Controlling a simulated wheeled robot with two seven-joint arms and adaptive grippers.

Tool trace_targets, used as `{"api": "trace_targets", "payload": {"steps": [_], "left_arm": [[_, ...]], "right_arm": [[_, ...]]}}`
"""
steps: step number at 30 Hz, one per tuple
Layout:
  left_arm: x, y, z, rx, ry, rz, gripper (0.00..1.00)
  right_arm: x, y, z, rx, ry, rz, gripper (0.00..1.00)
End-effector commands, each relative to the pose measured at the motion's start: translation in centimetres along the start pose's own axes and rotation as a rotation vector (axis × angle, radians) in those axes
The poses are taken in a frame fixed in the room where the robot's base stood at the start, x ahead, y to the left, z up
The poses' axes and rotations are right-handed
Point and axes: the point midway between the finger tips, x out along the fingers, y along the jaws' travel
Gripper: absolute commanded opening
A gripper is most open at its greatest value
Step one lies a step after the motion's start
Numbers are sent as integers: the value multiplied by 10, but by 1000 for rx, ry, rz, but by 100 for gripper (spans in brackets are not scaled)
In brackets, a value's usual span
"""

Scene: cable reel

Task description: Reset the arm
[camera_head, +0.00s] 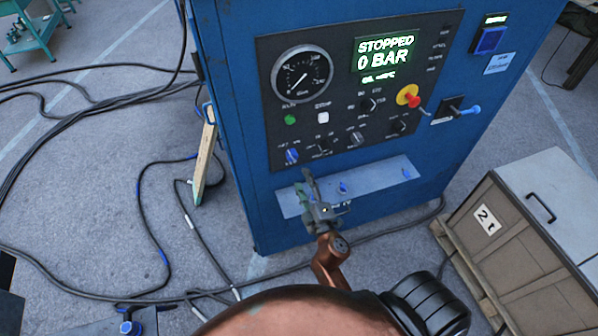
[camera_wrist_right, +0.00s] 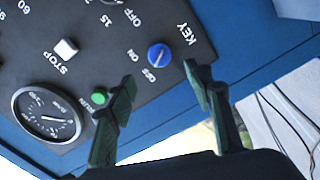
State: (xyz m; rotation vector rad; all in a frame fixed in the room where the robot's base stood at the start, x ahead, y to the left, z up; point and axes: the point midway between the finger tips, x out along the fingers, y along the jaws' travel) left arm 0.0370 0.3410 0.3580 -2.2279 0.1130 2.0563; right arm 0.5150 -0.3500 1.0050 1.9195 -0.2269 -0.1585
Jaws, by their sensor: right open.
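My right gripper (camera_head: 316,190) is open in front of the lower part of a blue control cabinet (camera_head: 228,120), near a pale strip below the black panel. In the right wrist view the two green fingertips (camera_wrist_right: 162,85) stand apart with nothing between them. A blue key knob (camera_wrist_right: 160,56), marked ON and OFF, appears just beyond the gap; it also shows in the head view (camera_head: 292,156). I cannot tell from these views how far the fingers are from the panel. My left gripper is not in view.
The panel carries a gauge (camera_head: 302,81), a green display (camera_head: 385,52) reading "STOPPED 0 BAR" and a red knob (camera_head: 411,98). A crate (camera_head: 500,232) marked "2 t" stands at right. Black cables (camera_head: 145,215) cross the floor at left.

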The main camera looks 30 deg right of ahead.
Motion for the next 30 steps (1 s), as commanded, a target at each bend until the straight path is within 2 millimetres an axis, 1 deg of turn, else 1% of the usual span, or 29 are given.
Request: {"api": "trace_targets", "payload": {"steps": [1,3,6,20,23,26,29,30], "left_arm": [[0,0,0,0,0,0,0],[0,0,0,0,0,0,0],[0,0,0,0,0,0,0],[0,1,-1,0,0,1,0],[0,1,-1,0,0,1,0],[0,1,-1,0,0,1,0],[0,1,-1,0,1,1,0],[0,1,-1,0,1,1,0]], "right_arm": [[-5,0,0,1,-1,0,47],[-10,0,0,1,-1,0,47],[-12,0,0,0,0,1,47],[-12,0,0,-1,0,1,47],[-13,2,5,12,-14,-1,47],[-19,6,27,77,-85,-10,47],[-34,5,69,210,-223,-47,47],[-43,0,87,277,-290,-75,47]]}}
